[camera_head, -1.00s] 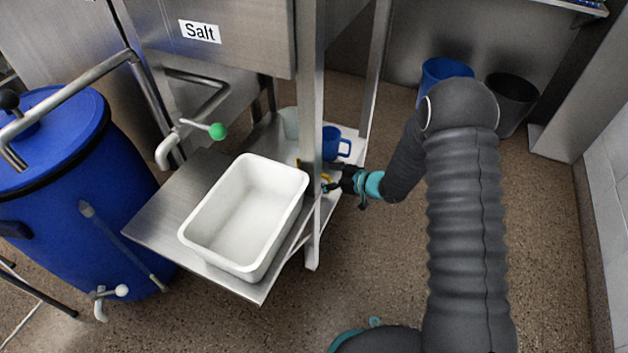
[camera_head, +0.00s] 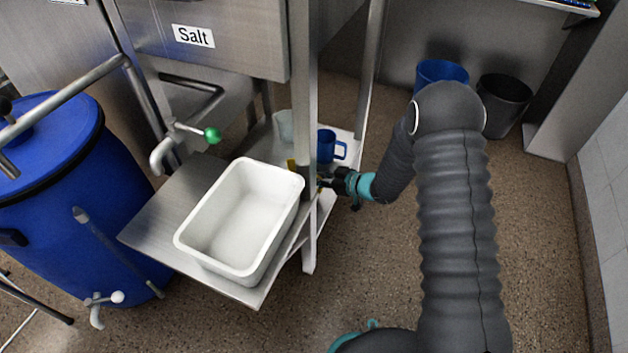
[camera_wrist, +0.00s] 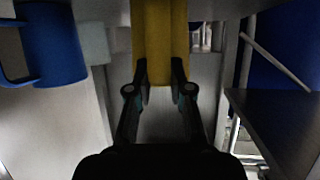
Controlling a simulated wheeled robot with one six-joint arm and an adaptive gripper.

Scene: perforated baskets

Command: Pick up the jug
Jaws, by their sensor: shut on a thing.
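A blue jug (camera_head: 327,146) with a side handle stands on the low shelf behind the steel post; it also shows at the left of the wrist view (camera_wrist: 54,45), apart from my fingers. A yellow thing (camera_head: 291,164) shows beside the post, partly hidden by it and the white tub. In the wrist view, my gripper (camera_wrist: 162,75) is shut on this yellow thing (camera_wrist: 159,35), which fills the space between the fingertips. Only a flat strip of it shows, so I cannot tell its whole shape. In the head view my gripper (camera_head: 326,184) is low beside the post.
A white tub (camera_head: 205,250) sits on the steel shelf (camera_head: 150,232). The steel post (camera_head: 308,230) stands close to my gripper. A pale container (camera_head: 283,125) is near the blue jug. A blue barrel (camera_head: 60,240) is at left. Floor to the right is open.

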